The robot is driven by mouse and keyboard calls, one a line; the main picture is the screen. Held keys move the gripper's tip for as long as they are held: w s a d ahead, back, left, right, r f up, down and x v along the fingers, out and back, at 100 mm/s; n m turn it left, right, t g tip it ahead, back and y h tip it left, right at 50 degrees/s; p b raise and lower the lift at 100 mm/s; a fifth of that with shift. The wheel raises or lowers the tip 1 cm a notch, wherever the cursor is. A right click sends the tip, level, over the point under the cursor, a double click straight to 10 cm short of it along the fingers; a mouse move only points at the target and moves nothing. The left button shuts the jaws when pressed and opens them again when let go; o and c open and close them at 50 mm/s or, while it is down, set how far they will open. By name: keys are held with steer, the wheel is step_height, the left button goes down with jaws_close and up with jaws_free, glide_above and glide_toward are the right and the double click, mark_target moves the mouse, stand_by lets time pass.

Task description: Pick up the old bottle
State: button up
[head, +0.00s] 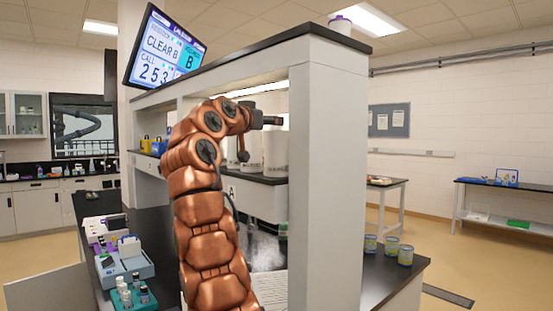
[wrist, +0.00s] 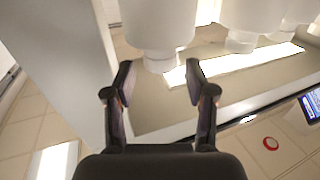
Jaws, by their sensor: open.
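Large white bottles (head: 275,152) stand on the shelf of the dark-topped bench unit, partly hidden behind my arm. In the wrist view, which looks upside down, one white bottle (wrist: 158,22) has its cap end towards my fingers. My gripper (wrist: 158,82) is open and empty, its two black fingertips either side of that cap end and apart from it. In the head view my gripper (head: 270,121) is at the shelf opening, above the bottles. I cannot tell from a label which bottle is the old one.
A thick white post (head: 328,180) stands right of the shelf opening. More white bottles (wrist: 245,30) stand close by in the wrist view. A screen (head: 165,50) reads "CLEAR B" and "CALL 253". Several cans (head: 391,246) and a vial rack (head: 134,298) are on the lower counter.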

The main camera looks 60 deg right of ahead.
steer(key=d+p, duration=0.2)
steer(key=d, duration=0.3)
steer(key=shift+w+p, duration=0.2)
steer(key=shift+p, duration=0.15)
jaws_close()
